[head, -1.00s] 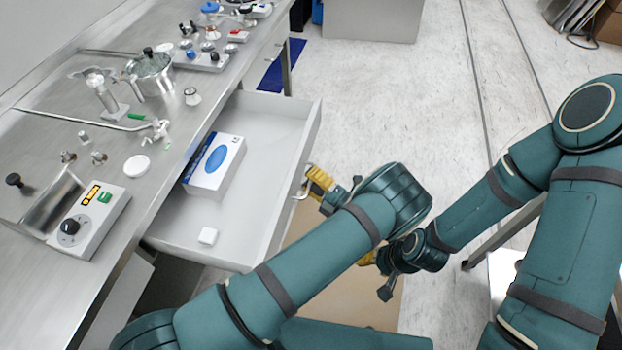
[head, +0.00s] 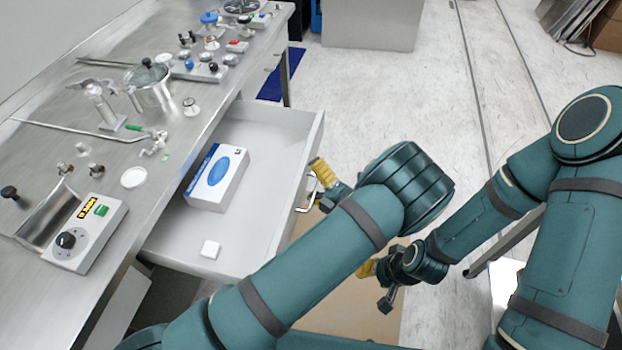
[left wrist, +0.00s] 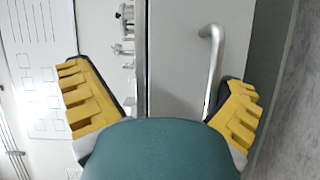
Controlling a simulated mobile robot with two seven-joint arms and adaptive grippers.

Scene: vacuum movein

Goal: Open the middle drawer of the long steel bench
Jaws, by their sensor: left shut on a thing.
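The middle drawer (head: 262,130) of the long steel bench (head: 65,130) is pulled well out. Its grey front faces right, with a metal bar handle (head: 309,192) on it. My left gripper (head: 318,176) is at this handle, partly hidden by my arm in the head view. In the left wrist view the handle (left wrist: 212,65) runs down between the yellow fingers, close to the right one. The fingers look far apart there, but the grip on the handle is partly hidden. My right gripper (head: 378,278) is behind my left arm, away from the drawer; its fingers are mostly hidden.
A blue and white box (head: 216,177) and a small white block (head: 210,249) lie in the drawer.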

